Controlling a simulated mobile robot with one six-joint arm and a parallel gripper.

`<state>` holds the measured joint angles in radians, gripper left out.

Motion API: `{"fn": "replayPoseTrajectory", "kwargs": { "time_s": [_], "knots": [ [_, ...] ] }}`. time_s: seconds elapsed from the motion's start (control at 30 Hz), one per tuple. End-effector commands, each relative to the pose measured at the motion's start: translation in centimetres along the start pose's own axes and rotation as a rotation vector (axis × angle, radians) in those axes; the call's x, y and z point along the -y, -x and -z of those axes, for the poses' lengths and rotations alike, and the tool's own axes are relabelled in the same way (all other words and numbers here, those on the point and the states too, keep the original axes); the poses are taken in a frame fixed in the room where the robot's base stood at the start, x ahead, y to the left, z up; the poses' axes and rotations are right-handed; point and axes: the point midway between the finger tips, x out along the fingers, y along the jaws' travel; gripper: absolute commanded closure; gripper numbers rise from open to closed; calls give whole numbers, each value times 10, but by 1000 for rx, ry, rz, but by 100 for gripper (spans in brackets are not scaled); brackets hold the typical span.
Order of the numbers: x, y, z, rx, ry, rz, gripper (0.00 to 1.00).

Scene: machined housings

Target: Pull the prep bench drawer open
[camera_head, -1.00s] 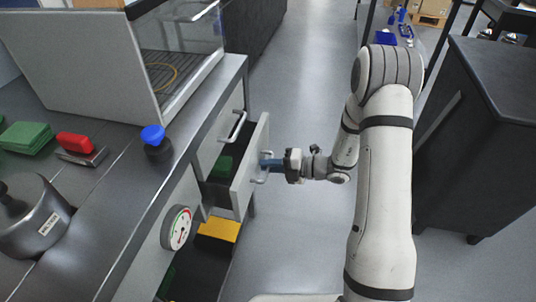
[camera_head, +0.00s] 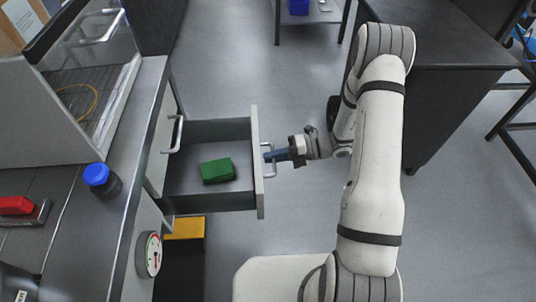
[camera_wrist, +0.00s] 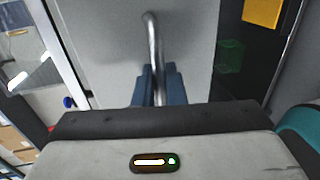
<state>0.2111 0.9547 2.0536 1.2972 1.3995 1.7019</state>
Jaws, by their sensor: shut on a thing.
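The prep bench drawer (camera_head: 211,197) stands well out from the bench (camera_head: 113,240) in the head view, with its inside open to view. A green block (camera_head: 217,170) lies in it. My gripper (camera_head: 270,157) is at the drawer's front panel (camera_head: 257,165), shut on the metal bar handle (camera_head: 269,172). In the wrist view the two blue fingers (camera_wrist: 158,84) stand on either side of the handle bar (camera_wrist: 153,45), with the pale drawer front behind it.
A closed drawer with its own handle (camera_head: 178,134) is farther back along the bench. A gauge (camera_head: 149,254) is on the bench front, and a yellow-topped box (camera_head: 185,228) sits below. A blue-capped jar (camera_head: 101,180) stands on the bench top.

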Motion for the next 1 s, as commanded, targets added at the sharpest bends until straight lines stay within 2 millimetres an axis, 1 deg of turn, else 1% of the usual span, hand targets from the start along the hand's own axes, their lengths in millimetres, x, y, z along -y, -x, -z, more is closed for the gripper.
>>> {"fn": "replayPoseTrajectory", "kwargs": {
  "time_s": [0.27,0.3,0.5,0.53,0.77,0.87,1.0],
  "knots": [
    [2,-3,1,-10,1,5,100],
    [2,-3,1,-10,1,5,89],
    [1,-4,0,-10,3,3,72],
    [1,-4,0,-10,3,3,71],
    [0,-2,0,-9,4,2,71],
    [0,6,-1,-7,4,3,71],
    [-1,30,-1,-4,4,3,71]
  ]
}}
